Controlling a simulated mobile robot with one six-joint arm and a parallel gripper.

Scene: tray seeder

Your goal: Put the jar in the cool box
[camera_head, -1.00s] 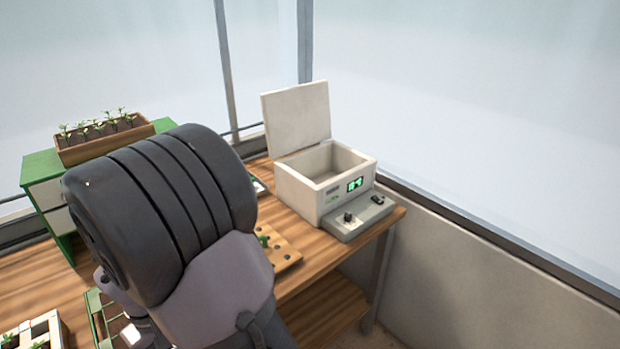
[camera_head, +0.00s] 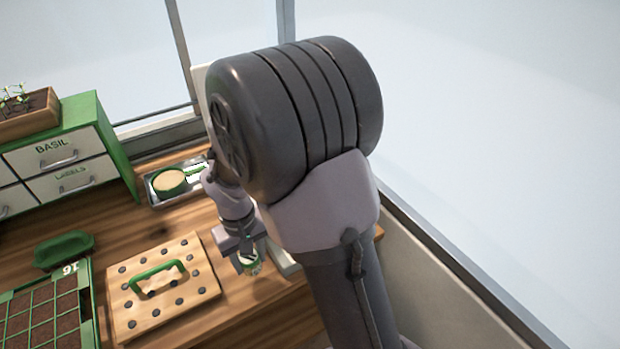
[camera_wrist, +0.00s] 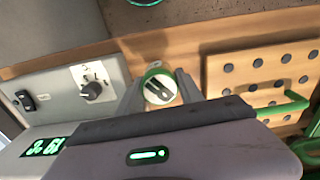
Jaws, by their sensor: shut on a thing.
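My gripper (camera_head: 245,252) is shut on the jar (camera_head: 251,267), which hangs above the right part of the bench. In the wrist view the jar (camera_wrist: 160,86) shows a round pale top with a green rim and a dark mark, between the fingertips of my gripper (camera_wrist: 161,92). The cool box is mostly hidden behind my arm in the head view; its raised pale lid (camera_head: 199,92) and a bit of its base show. In the wrist view the cool box (camera_wrist: 18,160) lies at left, with a green display and a knob panel. Its opening is out of sight.
A wooden dibber board (camera_head: 205,292) with a green handle lies left of the jar. Behind it are a metal tray (camera_head: 155,198) with a round green-rimmed sieve-like item and green-framed drawers (camera_head: 80,180). A seed tray (camera_head: 85,300) and green scoop (camera_head: 65,249) are at left.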

